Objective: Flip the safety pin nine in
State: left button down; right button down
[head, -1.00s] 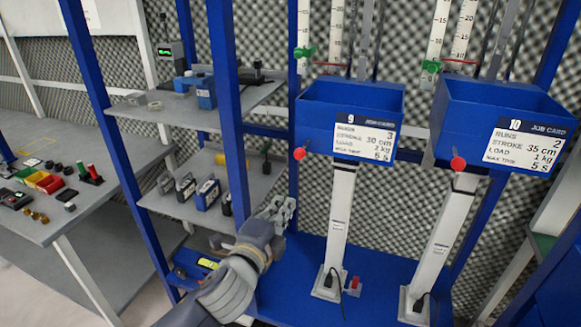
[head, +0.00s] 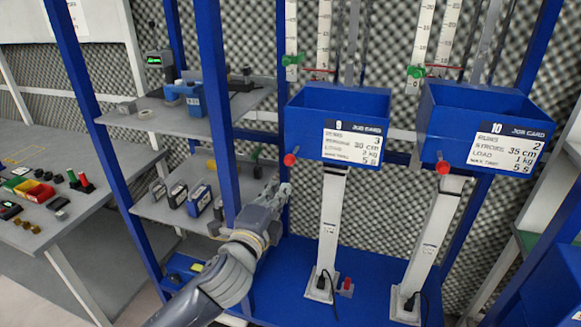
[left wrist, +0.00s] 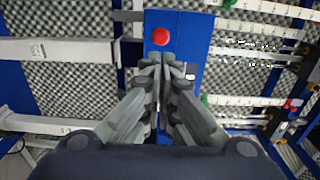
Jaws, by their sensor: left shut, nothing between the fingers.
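The number 9 unit has a blue bin (head: 335,105) with a job card marked 9. A red round knob (head: 290,160), which looks like its safety pin, sticks out at the bin's lower left corner. My left gripper (head: 286,188) is shut and empty, just below the knob in the head view. In the left wrist view a red knob (left wrist: 160,36) shows just beyond the closed fingertips (left wrist: 163,62), on a blue surface. I cannot tell whether the fingertips touch it. My right gripper is not in view.
The number 10 unit, with its own blue bin (head: 485,110) and red knob (head: 443,168), stands to the right. A blue rack post (head: 216,120) and shelves with small devices are left of my arm. A white column (head: 331,230) stands under bin 9.

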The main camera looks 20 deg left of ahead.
aim_at(294, 162)
pick_arm(q)
jog(key=w+p, duration=0.2)
jog(key=w, duration=0.7)
jog(key=shift+w+d, duration=0.15)
jog(key=shift+d, duration=0.05)
jog(key=shift+w, duration=1.75)
jog(key=shift+s+r, duration=0.1)
jog(key=shift+r, duration=0.05)
